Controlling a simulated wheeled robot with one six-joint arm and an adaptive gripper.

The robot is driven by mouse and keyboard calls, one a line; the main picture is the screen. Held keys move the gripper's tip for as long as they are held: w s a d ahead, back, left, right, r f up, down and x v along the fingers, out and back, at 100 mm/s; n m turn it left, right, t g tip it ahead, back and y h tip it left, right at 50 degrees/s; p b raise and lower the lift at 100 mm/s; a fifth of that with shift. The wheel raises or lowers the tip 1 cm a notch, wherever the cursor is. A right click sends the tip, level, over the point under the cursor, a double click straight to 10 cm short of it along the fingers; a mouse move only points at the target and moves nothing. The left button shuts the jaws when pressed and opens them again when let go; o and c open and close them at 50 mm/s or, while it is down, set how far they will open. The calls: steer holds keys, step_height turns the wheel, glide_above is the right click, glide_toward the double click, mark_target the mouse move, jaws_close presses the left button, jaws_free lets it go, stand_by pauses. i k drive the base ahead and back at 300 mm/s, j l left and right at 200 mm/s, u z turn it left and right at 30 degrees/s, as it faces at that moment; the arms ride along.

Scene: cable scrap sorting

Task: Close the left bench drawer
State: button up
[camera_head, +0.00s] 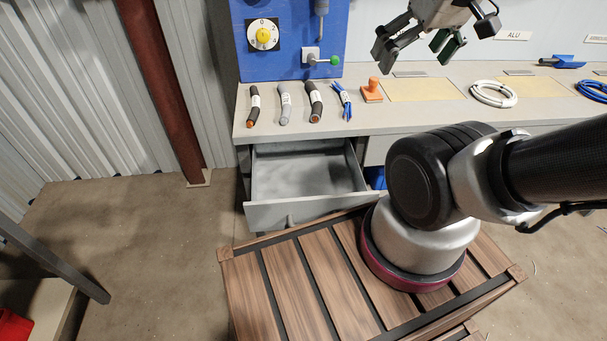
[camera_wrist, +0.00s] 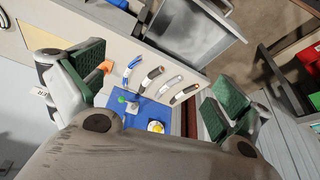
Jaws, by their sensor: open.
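The left bench drawer (camera_head: 303,212) is pulled out under the left part of the bench. Its grey inside looks empty, and a small knob shows low on its front. The open drawer also shows at the top of the wrist view (camera_wrist: 195,36). My gripper (camera_head: 412,48) is above the bench, to the right of the drawer and higher than it, apart from it. In the wrist view my gripper (camera_wrist: 158,92) has its two green-padded fingers wide apart with nothing between them.
The bench top (camera_head: 430,117) holds several cable pieces (camera_head: 284,104), an orange stamp-like object (camera_head: 372,90), a white cable coil (camera_head: 493,93) and a blue coil (camera_head: 594,90). A blue panel (camera_head: 290,50) stands behind. A rusty post (camera_head: 168,90) is left of the bench. Floor left of the drawer is clear.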

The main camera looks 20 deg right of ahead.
mark_target(293, 183)
steer(key=k+l, duration=0.2)
steer(key=l, duration=0.2)
steer(key=k+l+u, duration=0.1)
steer(key=l, duration=0.25)
steer(key=k+l+u, duration=0.1)
steer(key=k+l, duration=0.2)
